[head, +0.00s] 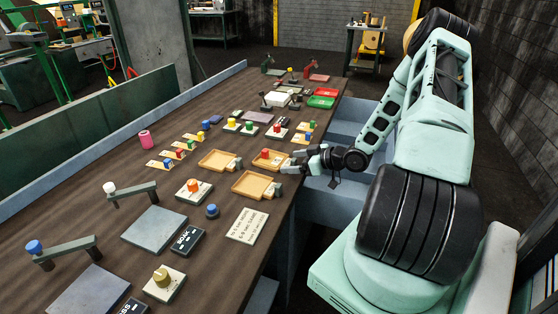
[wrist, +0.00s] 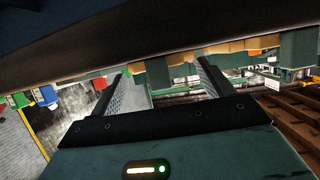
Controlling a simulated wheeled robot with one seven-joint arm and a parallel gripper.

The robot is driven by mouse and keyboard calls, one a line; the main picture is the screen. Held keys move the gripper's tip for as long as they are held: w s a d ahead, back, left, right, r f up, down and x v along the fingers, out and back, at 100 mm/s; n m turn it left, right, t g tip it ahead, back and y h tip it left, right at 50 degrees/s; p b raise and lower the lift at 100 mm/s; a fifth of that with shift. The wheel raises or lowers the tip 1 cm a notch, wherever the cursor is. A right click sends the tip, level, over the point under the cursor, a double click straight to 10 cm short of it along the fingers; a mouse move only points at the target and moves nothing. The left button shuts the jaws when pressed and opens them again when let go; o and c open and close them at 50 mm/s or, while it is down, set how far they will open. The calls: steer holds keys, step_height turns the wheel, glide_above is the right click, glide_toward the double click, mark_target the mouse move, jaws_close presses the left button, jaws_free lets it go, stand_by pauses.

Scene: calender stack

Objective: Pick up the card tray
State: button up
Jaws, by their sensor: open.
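Several shallow trays lie on the long brown table. Three are tan: a left tan tray (head: 205,164), a far tan tray (head: 259,163) with a red piece in it, and a near tan tray (head: 238,190). I cannot tell which is the card tray. My gripper (head: 286,161) is open and reaches over the table's right edge, just right of the far tan tray. In the wrist view my gripper (wrist: 162,74) has its two fingers apart with nothing seen held between them.
Small blocks with coloured knobs stand around the trays. Nearer are a grey plate (head: 154,229), a lettered card (head: 247,225), a dark label block (head: 183,241) and two levers, one with a blue knob (head: 34,247). A low blue-grey rail (head: 110,150) runs along the table's left side.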

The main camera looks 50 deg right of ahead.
steer(key=shift+w+a+f, duration=0.15)
steer(key=shift+w+f, duration=0.05)
steer(key=shift+w, duration=0.25)
steer(key=c, duration=1.1)
step_height(320, 180, up, 10)
steer(key=shift+b, duration=0.4)
